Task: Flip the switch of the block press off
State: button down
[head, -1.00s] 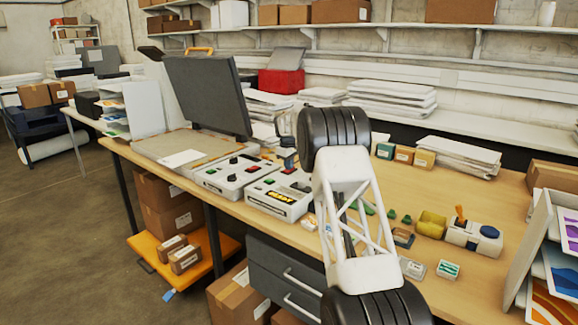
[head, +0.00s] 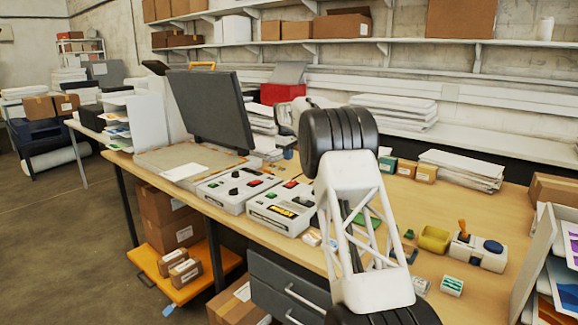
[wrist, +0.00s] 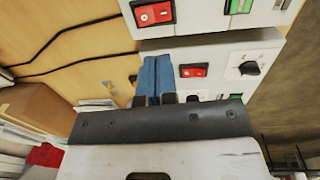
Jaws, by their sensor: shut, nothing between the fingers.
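A press with a raised dark plate (head: 210,108) stands on the bench in the head view. Beside it are a left control box (head: 222,194) and a right control box (head: 268,219); no readable label tells which is the block press. My gripper (wrist: 157,62) has blue fingers, shut and empty, in the wrist view. They are beside a small red rocker switch (wrist: 193,70) and a black knob (wrist: 250,68) on one box. Contact cannot be judged. A larger red rocker (wrist: 153,13) and a green switch (wrist: 238,5) are on the other box. My arm partly hides the hand in the head view.
A yellow bin (head: 434,239) and small items lie to the right on the bench. Paper stacks (head: 390,112) are along the wall. Black cables (wrist: 60,38) cross the bench beside the boxes. Cardboard boxes (head: 170,222) are under the bench.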

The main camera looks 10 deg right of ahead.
aim_at(293, 181)
jog(key=shift+s+a+r, duration=0.1)
jog(key=shift+s+r, duration=0.05)
jog(key=shift+r, duration=0.95)
jog(key=shift+w+d+r+t, duration=0.2)
jog(key=shift+w+d+t, duration=0.1)
jog(key=shift+w+d, duration=0.2)
jog(key=shift+f, duration=0.1)
jog(key=f, duration=0.4)
jog(key=w+d+f, duration=0.1)
jog(key=f, duration=0.8)
jog(key=shift+w+d+f, duration=0.2)
jog(key=shift+d+f, duration=0.1)
jog(key=shift+f, duration=0.05)
